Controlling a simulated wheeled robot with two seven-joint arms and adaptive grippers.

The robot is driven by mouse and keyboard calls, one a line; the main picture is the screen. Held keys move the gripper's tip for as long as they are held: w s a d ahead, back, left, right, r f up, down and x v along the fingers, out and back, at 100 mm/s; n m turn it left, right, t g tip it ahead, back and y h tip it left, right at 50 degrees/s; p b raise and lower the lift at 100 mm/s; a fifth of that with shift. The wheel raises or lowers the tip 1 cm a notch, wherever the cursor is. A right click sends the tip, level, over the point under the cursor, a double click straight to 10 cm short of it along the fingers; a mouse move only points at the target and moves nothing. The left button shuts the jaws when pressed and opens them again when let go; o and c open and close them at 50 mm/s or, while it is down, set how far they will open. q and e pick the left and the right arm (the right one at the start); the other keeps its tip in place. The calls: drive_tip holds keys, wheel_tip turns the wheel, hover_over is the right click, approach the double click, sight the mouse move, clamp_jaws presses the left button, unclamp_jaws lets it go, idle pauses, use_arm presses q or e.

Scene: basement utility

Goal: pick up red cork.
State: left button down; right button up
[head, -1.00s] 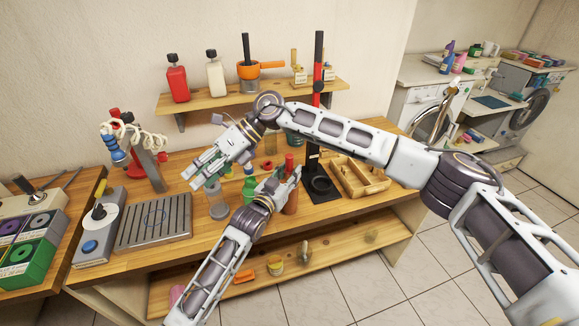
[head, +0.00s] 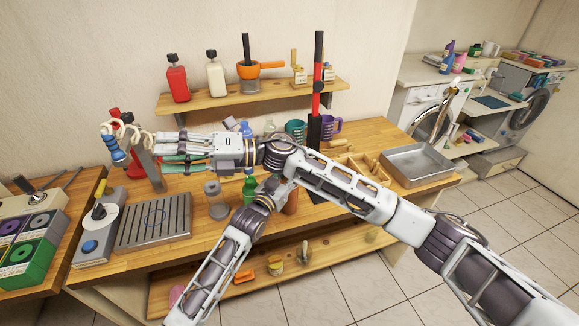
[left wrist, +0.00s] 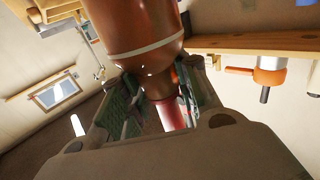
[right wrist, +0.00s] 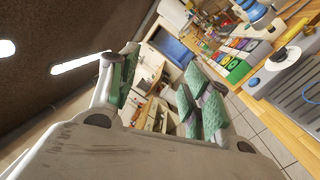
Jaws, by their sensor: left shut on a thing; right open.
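The red cork (left wrist: 175,116) sits in the neck of a brown bottle (left wrist: 145,35). In the left wrist view my left gripper (left wrist: 158,86) has its fingers on both sides of the bottle's neck, shut on it, with the cork between the fingers nearer the palm. In the head view my right arm hides the cork and the left fingers; the brown bottle (head: 291,200) shows below it. My right gripper (head: 160,152) is open and empty, above the left part of the bench, in front of the lamp-like tool with a coiled cord.
A green bottle (head: 249,187) and a grey jar (head: 215,200) stand left of the brown bottle. A ribbed metal plate (head: 154,222) lies at left. A wooden divided tray (head: 366,168) and a metal pan (head: 417,165) are at right. The shelf (head: 290,92) holds bottles and an orange pot.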

drive_tip(key=w+d+m+t, duration=0.4)
drive_tip(key=d+m+t, duration=0.3)
drive_tip(key=m+t, duration=0.3)
drive_tip(key=w+d+m+t, duration=0.55)
drive_tip(key=m+t, duration=0.25)
drive_tip(key=m, duration=0.4)
drive_tip(key=s+d+f+m+t+h, duration=0.1)
drive_tip(key=d+f+m+t+h, duration=0.1)
drive_tip(key=d+f+m+h, duration=0.9)
drive_tip(key=shift+s+d+f+m, duration=0.4)
drive_tip(key=shift+d+f+m, duration=1.45)
drive_tip(key=shift+d, duration=0.85)
drive_tip(key=shift+r, duration=0.2)
drive_tip(key=x, duration=0.6)
drive_tip(key=shift+w+a, duration=0.2)
drive_tip(key=shift+w, duration=0.2)
